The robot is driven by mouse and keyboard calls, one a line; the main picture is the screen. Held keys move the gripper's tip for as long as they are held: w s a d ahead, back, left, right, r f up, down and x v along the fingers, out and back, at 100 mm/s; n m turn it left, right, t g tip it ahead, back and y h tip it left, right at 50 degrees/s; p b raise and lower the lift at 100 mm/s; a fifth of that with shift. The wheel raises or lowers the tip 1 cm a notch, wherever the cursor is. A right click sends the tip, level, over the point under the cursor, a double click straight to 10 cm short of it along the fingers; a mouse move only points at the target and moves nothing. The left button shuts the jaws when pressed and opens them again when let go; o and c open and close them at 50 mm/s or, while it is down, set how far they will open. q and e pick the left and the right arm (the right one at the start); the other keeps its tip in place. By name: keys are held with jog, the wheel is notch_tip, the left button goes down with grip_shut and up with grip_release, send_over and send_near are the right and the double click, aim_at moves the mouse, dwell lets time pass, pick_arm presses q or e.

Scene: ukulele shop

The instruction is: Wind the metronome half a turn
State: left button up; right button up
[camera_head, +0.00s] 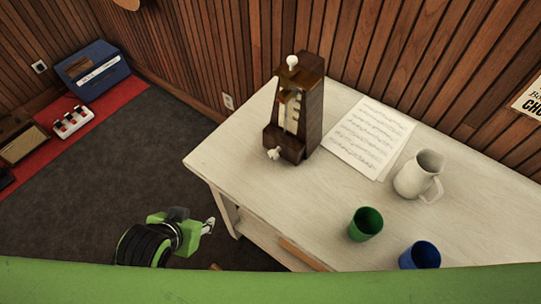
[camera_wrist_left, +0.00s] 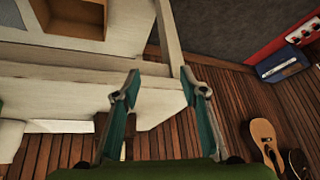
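The metronome (camera_head: 298,110) is a dark brown wooden pyramid standing upright on the pale table (camera_head: 225,150), near its back left. It has a white knob (camera_head: 292,61) on top and a white winding key (camera_head: 274,153) low at its left front. My left gripper (camera_head: 210,226) is off the table's left end, below the tabletop and clear of the metronome. In the left wrist view its two fingers (camera_wrist_left: 165,90) are spread apart with nothing between them. The metronome does not show clearly in that view. My right gripper is not in view.
Sheet music (camera_head: 366,137), a white pitcher (camera_head: 419,177), a green cup (camera_head: 365,224) and a blue cup (camera_head: 420,255) stand or lie right of the metronome. A wood-panelled wall runs behind the table.

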pick_arm(q)
jog(key=w+d+r+m+t+h, duration=0.1)
jog(key=w+d+r+t+h, duration=0.2)
jog(key=w, duration=0.5)
jog(key=m+t+h, duration=0.2)
jog(key=m+h, duration=0.2)
send_near(272, 156)
jog(key=p+x, duration=0.1)
jog(key=x, duration=0.6)
jog(key=shift+w+d+p, duration=0.2)
jog(key=shift+w+p, duration=0.1)
jog(key=shift+p, duration=0.1)
jog(key=shift+x, duration=0.8)
jog(key=shift+s+f, duration=0.1)
jog(key=c, duration=1.1)
